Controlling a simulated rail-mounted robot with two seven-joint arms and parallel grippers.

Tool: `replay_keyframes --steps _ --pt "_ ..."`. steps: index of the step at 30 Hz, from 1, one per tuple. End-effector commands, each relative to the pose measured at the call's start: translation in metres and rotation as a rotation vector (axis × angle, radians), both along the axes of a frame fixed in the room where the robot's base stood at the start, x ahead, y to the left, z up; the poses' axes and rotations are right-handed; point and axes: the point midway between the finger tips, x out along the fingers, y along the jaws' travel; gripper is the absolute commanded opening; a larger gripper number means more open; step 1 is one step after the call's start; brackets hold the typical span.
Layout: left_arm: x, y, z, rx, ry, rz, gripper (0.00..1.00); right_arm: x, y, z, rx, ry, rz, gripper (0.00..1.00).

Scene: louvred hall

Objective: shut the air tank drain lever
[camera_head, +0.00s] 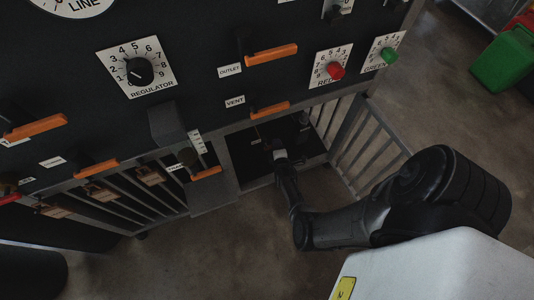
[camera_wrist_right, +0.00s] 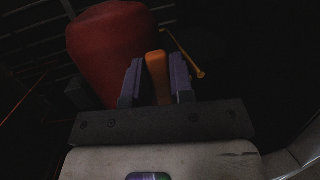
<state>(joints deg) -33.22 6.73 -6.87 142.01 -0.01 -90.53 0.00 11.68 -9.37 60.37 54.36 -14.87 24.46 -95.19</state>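My right gripper (camera_head: 278,152) reaches down into the dark opening under the panel in the head view. Its fingertips are small and dim there. In the right wrist view its two purplish fingers (camera_wrist_right: 157,76) stand apart, one on each side of an orange lever handle (camera_wrist_right: 156,72). A narrow dark gap shows beside the handle, so the fingers look open around it, not clamped. A red tank (camera_wrist_right: 108,48) stands just left of the fingers. The lever's pivot and valve are hidden in shadow. My left gripper is not in view.
A thin orange rod (camera_wrist_right: 184,54) slants right of the fingers. Railings (camera_head: 368,150) stand right of the opening. The black panel above carries a regulator dial (camera_head: 137,69), orange outlet (camera_head: 271,54) and vent (camera_head: 270,109) levers, and red and green knobs. A green bin (camera_head: 504,62) stands far right.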

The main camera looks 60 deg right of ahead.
Motion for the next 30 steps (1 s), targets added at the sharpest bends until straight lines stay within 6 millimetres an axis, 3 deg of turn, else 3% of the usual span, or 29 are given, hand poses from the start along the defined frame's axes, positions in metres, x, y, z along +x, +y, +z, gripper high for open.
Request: replay_keyframes --steps 9,20,30 --pt "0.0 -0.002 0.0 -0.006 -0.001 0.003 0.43 0.0 0.001 -0.001 0.002 0.0 0.002 0.51" --pt "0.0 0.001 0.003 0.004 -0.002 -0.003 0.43 -0.003 0.003 0.0 0.004 0.0 0.0 0.51" --pt "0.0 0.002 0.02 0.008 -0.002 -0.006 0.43 -0.026 0.025 0.005 0.004 0.001 0.0 0.51"
